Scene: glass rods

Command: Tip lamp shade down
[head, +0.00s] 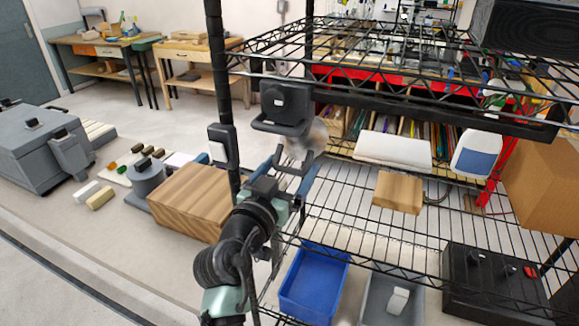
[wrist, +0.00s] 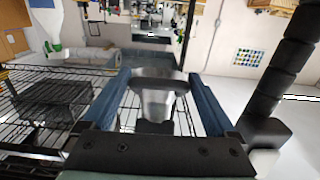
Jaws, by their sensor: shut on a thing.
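The lamp shade is most likely the silver, cone-shaped piece with a dark grey rim (wrist: 158,103) in the wrist view. It sits between the two blue fingers of my gripper (wrist: 158,80), and the gripper is shut on it. In the head view my gripper (head: 296,165) reaches up beside the black shelf post. A pale, rounded, shiny part of the shade (head: 318,135) shows just above the fingers there. The fingers and a black fixture hide much of it, so its exact tilt is unclear.
A black fixture (head: 284,105) hangs close above my gripper, and a black post (head: 220,70) stands left of it. Wire shelves surround the arm. A wooden block (head: 398,192), white bottle (head: 476,155) and blue bin (head: 314,284) are to the right and below.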

